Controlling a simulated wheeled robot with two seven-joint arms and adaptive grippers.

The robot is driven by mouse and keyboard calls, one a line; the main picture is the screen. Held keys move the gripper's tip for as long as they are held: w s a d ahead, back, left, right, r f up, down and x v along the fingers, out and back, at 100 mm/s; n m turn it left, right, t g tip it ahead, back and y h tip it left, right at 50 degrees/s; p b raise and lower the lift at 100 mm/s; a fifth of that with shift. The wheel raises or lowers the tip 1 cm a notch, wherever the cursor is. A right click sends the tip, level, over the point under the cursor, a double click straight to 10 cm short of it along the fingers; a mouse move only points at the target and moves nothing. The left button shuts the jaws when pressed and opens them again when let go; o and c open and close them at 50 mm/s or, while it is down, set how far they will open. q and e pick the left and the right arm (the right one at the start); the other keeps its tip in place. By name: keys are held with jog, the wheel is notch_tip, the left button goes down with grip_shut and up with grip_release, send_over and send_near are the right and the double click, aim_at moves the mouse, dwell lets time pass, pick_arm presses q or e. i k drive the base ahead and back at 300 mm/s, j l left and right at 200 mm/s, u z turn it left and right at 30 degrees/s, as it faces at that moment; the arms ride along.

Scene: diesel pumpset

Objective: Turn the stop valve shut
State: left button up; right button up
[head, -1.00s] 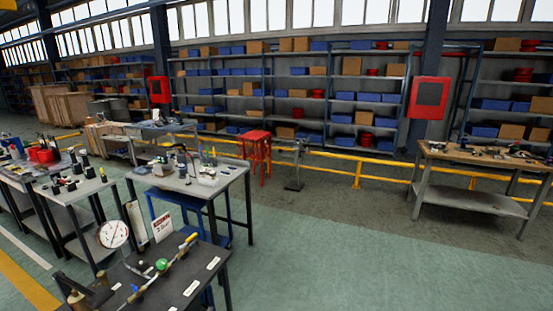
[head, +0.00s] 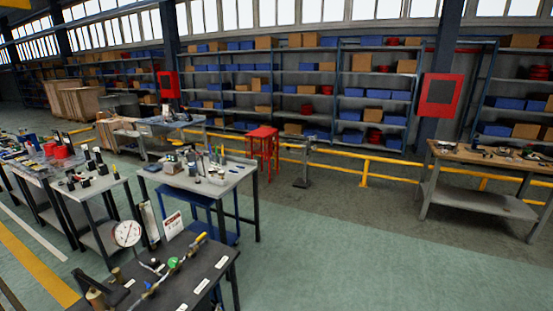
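A pipe run (head: 155,285) lies along a dark-topped table (head: 215,283) at the lower left of the head view. It carries a small green round handle (head: 173,262) at its middle and a yellow handle (head: 200,238) toward its far end. I cannot tell from their size which one is the stop valve, or how far either is turned. A white round dial gauge (head: 127,233) stands at the table's left edge. Neither of my grippers shows in the head view.
A grey workbench (head: 235,175) with small tools stands behind the dark table. A red stool (head: 263,142) and yellow rail (head: 365,170) are farther back. A wooden-topped bench (head: 480,156) stands at right. The green floor (head: 370,255) right of the dark table is clear.

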aim_at(204, 234)
jog(key=i+j+u, duration=0.4)
jog(key=i+u, duration=0.35)
jog(key=z, duration=0.1)
jog(key=i+l, duration=0.05)
